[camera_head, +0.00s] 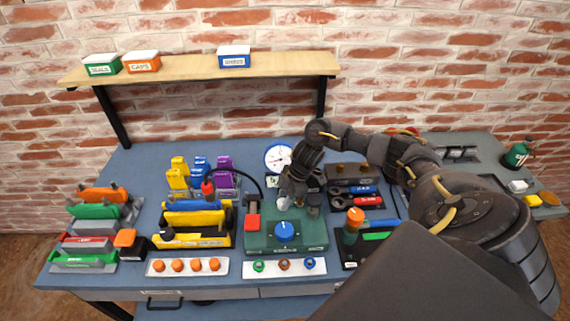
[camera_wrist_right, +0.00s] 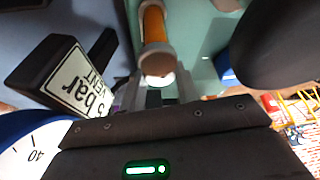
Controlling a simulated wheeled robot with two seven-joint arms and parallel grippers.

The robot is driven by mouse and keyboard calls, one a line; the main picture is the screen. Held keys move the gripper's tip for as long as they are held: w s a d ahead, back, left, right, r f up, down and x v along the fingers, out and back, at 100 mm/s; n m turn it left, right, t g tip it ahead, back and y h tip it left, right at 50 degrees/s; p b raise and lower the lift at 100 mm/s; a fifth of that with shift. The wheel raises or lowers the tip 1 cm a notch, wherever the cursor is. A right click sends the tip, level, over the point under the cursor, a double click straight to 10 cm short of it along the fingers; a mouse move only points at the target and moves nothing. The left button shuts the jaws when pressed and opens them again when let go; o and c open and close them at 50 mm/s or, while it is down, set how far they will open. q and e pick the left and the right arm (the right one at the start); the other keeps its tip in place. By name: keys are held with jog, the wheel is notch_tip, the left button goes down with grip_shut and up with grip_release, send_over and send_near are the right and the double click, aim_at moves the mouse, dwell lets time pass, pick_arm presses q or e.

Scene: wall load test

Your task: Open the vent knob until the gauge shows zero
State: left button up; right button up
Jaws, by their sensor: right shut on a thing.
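The white round gauge (camera_head: 278,158) stands at the back of the bench; its needle is too small to read in the head view. Part of its face, with a blue rim and the mark 40, shows in the right wrist view (camera_wrist_right: 22,150). A sign (camera_wrist_right: 78,78) reading "5 bar VENT" stands beside my right gripper. My right gripper (camera_head: 287,201) reaches down over the back of the green box (camera_head: 307,238), beside the sign. In the right wrist view its fingers (camera_wrist_right: 158,95) are closed around a small part, apparently the vent knob, mostly hidden. My left gripper is out of view.
An orange cylinder (camera_wrist_right: 153,25) lies just ahead of the fingers.

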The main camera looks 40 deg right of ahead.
jog(key=n+g+b, duration=0.1)
jog(key=n, duration=0.1)
jog(key=shift+w+f+n, duration=0.1)
jog(key=shift+n, duration=0.2)
jog(key=shift+n+g+b, duration=0.6)
jog(key=shift+n, duration=0.8)
jog(key=o, duration=1)
jog(key=v, duration=1.1)
jog(key=shift+d, duration=0.1)
